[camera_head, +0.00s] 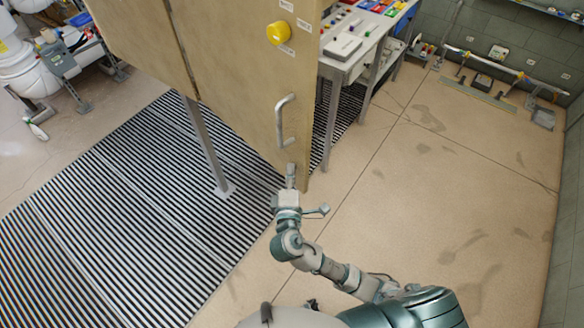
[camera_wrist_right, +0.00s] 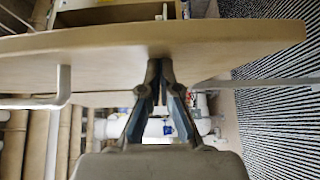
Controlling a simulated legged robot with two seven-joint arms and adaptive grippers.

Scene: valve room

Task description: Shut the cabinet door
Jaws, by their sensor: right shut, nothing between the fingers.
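The cabinet door (camera_head: 235,75) is a tan panel with a grey bar handle (camera_head: 284,120) and a yellow round knob (camera_head: 278,33). My right gripper (camera_head: 291,168) is at the door's lower right corner, below the handle. In the right wrist view the door (camera_wrist_right: 95,42) crosses the picture as a slab, with its handle (camera_wrist_right: 62,86) at the left. There the shut, empty fingertips (camera_wrist_right: 160,80) meet the door's face or stand very close to it; contact is hard to tell. A box-like space shows beyond the door, which looks ajar. My left gripper is out of view.
A table (camera_head: 345,60) with coloured items stands behind the door on the right. A metal leg (camera_head: 208,150) stands on the striped floor grating (camera_head: 130,215). White pipework (camera_head: 35,70) is at the far left. The tan floor (camera_head: 430,190) at the right is mostly clear.

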